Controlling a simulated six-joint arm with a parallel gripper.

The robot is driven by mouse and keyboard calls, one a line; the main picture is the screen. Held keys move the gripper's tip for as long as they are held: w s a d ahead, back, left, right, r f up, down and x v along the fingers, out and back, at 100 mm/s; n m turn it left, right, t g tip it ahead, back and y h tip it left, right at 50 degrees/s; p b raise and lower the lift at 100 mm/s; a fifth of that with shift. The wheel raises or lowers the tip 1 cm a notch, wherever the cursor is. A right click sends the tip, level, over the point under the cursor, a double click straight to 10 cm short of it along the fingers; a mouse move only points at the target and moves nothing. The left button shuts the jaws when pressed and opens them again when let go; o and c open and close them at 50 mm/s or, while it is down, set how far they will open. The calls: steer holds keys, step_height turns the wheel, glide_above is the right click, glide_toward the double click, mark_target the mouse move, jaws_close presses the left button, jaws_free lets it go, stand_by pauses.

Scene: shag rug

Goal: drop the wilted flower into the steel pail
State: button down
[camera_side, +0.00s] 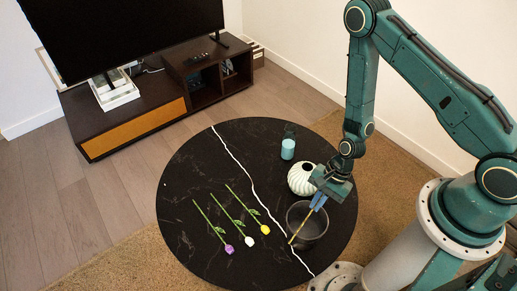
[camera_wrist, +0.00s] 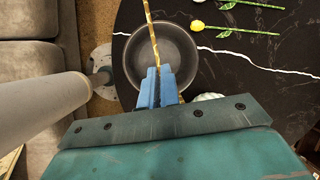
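My gripper (camera_side: 319,201) is shut on a thin yellow-brown stem, the wilted flower (camera_side: 299,230), just above the dark grey steel pail (camera_side: 317,230). The stem slants down to the left across the pail's opening. In the wrist view the blue fingers (camera_wrist: 158,86) pinch the wilted flower (camera_wrist: 150,35), which runs over the pail (camera_wrist: 187,58) and out of the top edge. I cannot make out the flower's head clearly. Fresh flowers lie on the black round table (camera_side: 200,160): a purple one (camera_side: 229,249), a white one (camera_side: 250,241) and a yellow one (camera_side: 264,229).
A pale ribbed vase (camera_side: 301,179) stands just behind the pail, close to my gripper. A light blue cup (camera_side: 288,149) stands farther back. The far left of the tabletop is clear. A TV stand (camera_side: 130,120) is beyond the table.

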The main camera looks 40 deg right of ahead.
steer(key=shift+f, duration=2.6)
steer(key=c, duration=1.6)
jaws_free()
steer(key=shift+o, duration=0.2)
steer(key=shift+r, duration=0.15)
steer(key=v, duration=1.3)
steer(key=shift+d+r, duration=0.2)
steer(key=shift+s, duration=0.1)
